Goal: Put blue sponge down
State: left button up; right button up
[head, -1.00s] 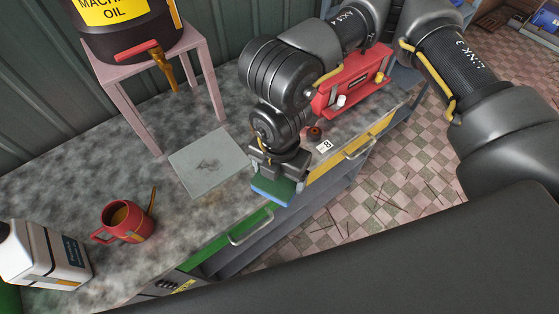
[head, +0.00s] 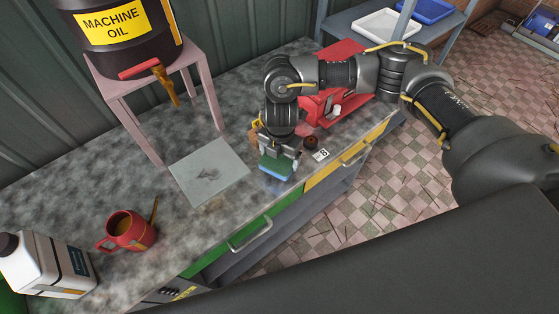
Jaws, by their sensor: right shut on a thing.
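The sponge (head: 276,167) has a green top and a blue lower edge. It is at the front part of the worktop (head: 180,235), right of a grey square plate (head: 209,170). My right gripper (head: 277,153) comes down on it from above and is shut on it. The sponge looks low, at or just above the worktop; I cannot tell whether it touches. The fingers partly hide its back side. My left gripper is not in view.
A red mug (head: 130,231) and a white bottle (head: 45,265) stand at the left. A small label (head: 321,155) and a dark round piece (head: 311,142) lie right of the sponge. A red machine (head: 335,107) is behind my arm. An oil drum (head: 115,35) stands on a pink stand (head: 150,85).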

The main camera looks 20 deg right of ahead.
aim_at(280, 157)
notch_tip(280, 157, down, 3)
jog(key=shift+w+f+p, duration=0.1)
jog(key=shift+p, duration=0.25)
jog(key=shift+w+d+f, duration=0.1)
jog(key=shift+f, duration=0.1)
jog(key=shift+f, duration=0.1)
jog(key=o, duration=1.1)
jog(key=shift+r, duration=0.25)
jog(key=r, duration=0.6)
jog(key=r+b, duration=0.1)
jog(key=r, duration=0.4)
jog(key=shift+s+r, duration=0.2)
jog(key=shift+r, duration=0.2)
